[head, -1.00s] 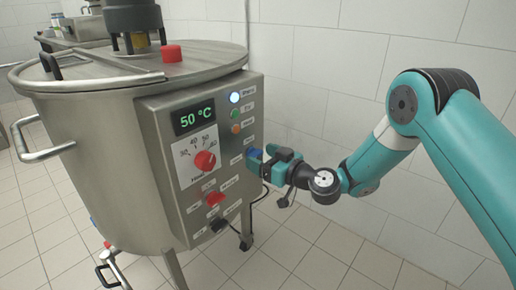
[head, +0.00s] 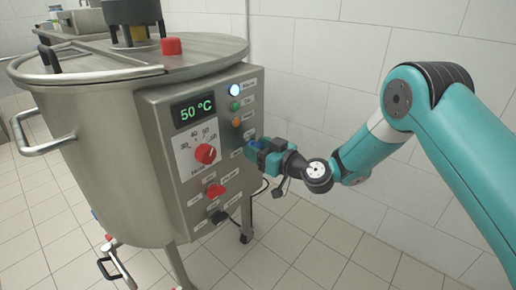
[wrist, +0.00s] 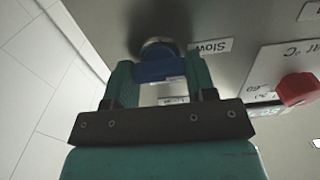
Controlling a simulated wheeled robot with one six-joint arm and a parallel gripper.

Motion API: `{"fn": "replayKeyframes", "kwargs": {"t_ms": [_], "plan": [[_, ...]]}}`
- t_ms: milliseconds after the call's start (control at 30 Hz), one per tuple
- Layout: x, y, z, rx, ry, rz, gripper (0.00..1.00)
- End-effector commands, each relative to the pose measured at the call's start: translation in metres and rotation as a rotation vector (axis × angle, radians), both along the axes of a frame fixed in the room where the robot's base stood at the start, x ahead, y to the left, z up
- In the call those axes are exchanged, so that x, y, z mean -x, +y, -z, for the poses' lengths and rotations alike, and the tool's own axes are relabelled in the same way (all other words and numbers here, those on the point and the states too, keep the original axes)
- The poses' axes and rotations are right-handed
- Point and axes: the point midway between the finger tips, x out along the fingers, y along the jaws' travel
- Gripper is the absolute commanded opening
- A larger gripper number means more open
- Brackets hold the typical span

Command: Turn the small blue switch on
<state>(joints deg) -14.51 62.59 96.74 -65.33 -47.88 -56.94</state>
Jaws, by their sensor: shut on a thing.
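The small blue switch (wrist: 158,68) sits on the steel control panel beside a label reading "Slow" in the wrist view. My gripper (wrist: 160,85) has a finger on each side of the switch and is shut on it. In the head view the switch (head: 252,146) is mostly hidden by my gripper (head: 256,150), at the right side of the panel below the small lights. I cannot tell which way the switch is turned.
The panel (head: 170,200) on the steel vat carries a "50 °C" display (head: 193,111), a red dial (head: 205,153), a red switch (head: 216,190) and a black switch (head: 218,216). Small lights (head: 234,90) are above. Tiled wall stands right; open floor lies below.

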Motion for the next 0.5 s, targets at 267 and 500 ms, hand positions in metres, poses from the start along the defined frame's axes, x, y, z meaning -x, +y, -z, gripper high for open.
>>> {"fn": "replayKeyframes", "kwargs": {"t_ms": [267,500], "plan": [[-0.0009,-0.0012,-0.0002,-0.085,0.107,0.002,0.27],[-0.0015,-0.0018,-0.0004,-0.217,0.276,0.002,0.27]]}}
